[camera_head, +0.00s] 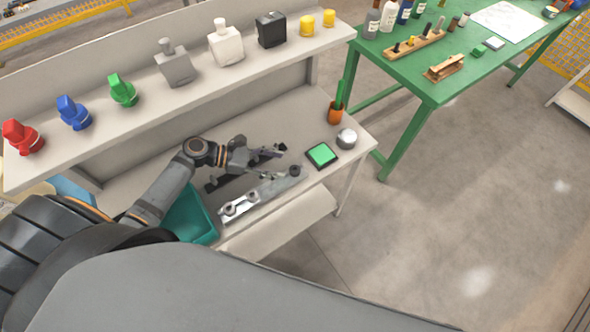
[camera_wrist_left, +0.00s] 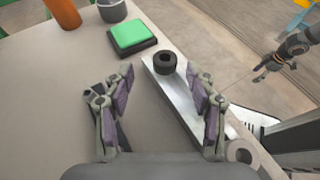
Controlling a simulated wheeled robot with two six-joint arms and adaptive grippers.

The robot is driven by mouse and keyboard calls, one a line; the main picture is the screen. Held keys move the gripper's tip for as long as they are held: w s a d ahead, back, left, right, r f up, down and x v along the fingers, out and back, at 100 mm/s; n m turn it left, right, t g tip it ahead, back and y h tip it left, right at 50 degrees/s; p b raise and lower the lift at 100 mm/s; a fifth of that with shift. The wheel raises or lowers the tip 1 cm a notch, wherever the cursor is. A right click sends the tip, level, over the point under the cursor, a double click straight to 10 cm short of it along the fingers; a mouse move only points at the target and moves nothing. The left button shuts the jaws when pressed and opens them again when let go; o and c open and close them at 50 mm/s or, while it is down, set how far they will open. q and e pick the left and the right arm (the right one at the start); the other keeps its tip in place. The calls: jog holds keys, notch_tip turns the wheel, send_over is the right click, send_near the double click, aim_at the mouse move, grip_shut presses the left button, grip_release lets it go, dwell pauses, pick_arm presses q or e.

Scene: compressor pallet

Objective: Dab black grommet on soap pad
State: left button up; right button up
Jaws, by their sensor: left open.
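The black grommet (camera_wrist_left: 165,62) is a thick dark ring at the far end of a pale metal bar (camera_wrist_left: 180,98); it also shows in the head view (camera_head: 295,170). The soap pad (camera_wrist_left: 131,33) is a green square in a black tray, beyond the bar's far end; the head view shows it at the bench's right (camera_head: 321,154). My left gripper (camera_head: 264,165) is open and empty above the bench. In the left wrist view its fingers (camera_wrist_left: 163,82) are spread, with the grommet beyond them. My right gripper (camera_wrist_left: 272,66) appears at upper right, too small to read.
Other ring-shaped parts sit on the bar's near end (camera_head: 238,207). A grey pot (camera_head: 347,139) and an orange cup (camera_head: 335,113) stand behind the pad. A teal bin (camera_head: 190,218) is left of the bar. A shelf (camera_head: 190,95) with coloured objects runs behind.

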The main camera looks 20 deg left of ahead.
aim_at(290, 169)
pick_arm(q)
jog(key=x, duration=0.5)
jog(key=shift+s+d+f+p, duration=0.1)
jog(key=shift+s+f+p, duration=0.2)
jog(key=shift+p, duration=0.1)
jog(key=shift+c, duration=1.3)
jog(key=c, duration=0.7)
